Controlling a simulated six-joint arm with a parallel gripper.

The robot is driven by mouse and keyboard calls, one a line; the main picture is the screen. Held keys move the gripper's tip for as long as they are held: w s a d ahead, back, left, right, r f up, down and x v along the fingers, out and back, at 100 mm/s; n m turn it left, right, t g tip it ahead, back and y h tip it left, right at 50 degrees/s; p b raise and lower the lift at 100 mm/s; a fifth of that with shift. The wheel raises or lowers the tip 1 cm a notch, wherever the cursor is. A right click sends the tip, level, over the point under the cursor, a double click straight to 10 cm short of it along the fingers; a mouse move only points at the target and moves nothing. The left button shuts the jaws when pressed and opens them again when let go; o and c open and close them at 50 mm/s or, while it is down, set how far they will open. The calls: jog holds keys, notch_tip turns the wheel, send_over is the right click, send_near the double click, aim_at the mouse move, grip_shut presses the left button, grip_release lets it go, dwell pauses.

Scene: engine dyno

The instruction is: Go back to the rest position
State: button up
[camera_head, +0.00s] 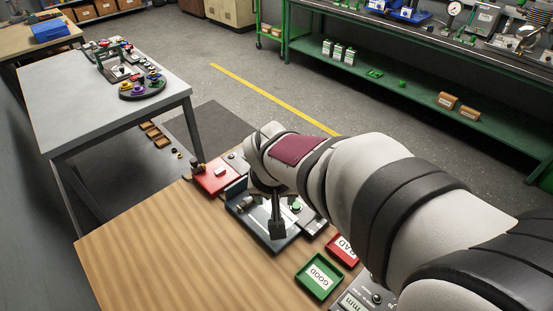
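My arm reaches in from the right over the wooden bench, its end bent down over a dark-framed fixture plate (256,228). My gripper (278,230) appears as a dark tool pointing down, at or just above the plate. Its fingers are too small to tell whether they are open or shut, and I cannot make out anything held. A small green-topped piece (297,207) is at the plate's right side. My arm hides part of the fixture and the bench behind it.
A green GOOD tray (319,278) and a red BAD tray (342,248) sit nearer, looking empty. A red base (216,178) stands behind left of the fixture. A grey instrument (353,302) is at the bottom. The wooden bench (150,250) is clear at left.

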jog(key=shift+v, duration=0.9)
jog(key=s+d+m+g+y, duration=0.1)
jog(key=s+d, duration=0.3)
jog(key=s, duration=0.7)
jog(key=s+d+f+m+g, duration=0.1)
jog(key=s+d+m+g, duration=0.2)
jog(key=s, duration=0.9)
jog(key=shift+s+d+m+g+y, duration=0.2)
jog(key=shift+d+m+g+y, duration=0.25)
jog(key=shift+m, duration=0.35)
